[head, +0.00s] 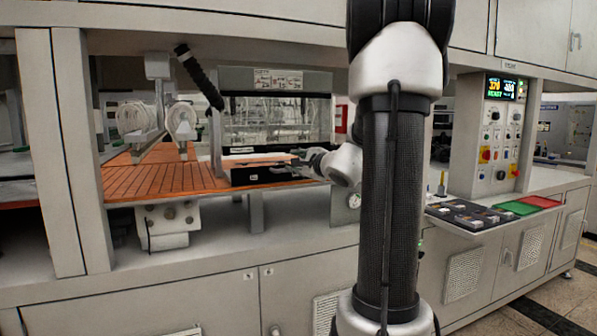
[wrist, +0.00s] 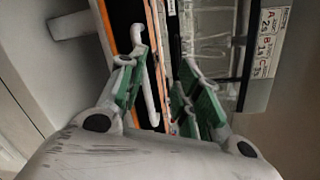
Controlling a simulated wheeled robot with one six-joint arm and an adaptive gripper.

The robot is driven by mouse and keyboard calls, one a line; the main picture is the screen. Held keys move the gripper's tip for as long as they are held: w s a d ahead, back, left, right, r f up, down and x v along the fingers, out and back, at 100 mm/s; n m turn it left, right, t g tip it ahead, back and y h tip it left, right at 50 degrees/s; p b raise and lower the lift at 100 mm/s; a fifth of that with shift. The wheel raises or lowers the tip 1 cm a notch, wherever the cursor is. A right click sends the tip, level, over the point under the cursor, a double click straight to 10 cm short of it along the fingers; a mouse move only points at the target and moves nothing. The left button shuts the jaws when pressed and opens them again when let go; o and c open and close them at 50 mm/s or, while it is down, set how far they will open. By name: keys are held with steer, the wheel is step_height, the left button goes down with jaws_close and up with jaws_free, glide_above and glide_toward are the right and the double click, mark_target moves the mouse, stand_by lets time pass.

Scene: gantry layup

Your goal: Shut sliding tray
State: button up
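A black tray-like box (head: 262,176) sits at the front right edge of the orange slatted bed in the head view. In the wrist view a dark face with orange edges (wrist: 138,14) carries a pale bar handle (wrist: 149,75). My gripper (head: 301,161) is at the right end of the black box. In the wrist view my gripper (wrist: 157,84) has its green-padded fingers apart, one on each side of the handle. A gap shows between the handle and the right finger; contact with the left finger cannot be told. How far the tray is out cannot be told.
The orange slatted bed (head: 150,181) lies left, with gantry rollers (head: 138,118) above it. A control panel (head: 497,125) stands right. A shelf (head: 470,214) with dark, green and red mats juts out below it. Cabinets run along the front.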

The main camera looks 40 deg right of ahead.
steer(key=w+d+f+n, duration=0.1)
steer(key=w, duration=0.1)
steer(key=w+d+f+n+g+h, duration=0.1)
steer(key=w+d, duration=0.1)
steer(key=w+d+f+n, duration=0.1)
steer(key=w+f, duration=0.1)
steer(key=shift+w+d+n+h, duration=0.15)
steer(key=shift+w+n+h, duration=0.15)
steer(key=shift+w+n, duration=0.1)
steer(key=shift+r, duration=0.1)
steer(key=shift+c, duration=0.2)
jaws_close()
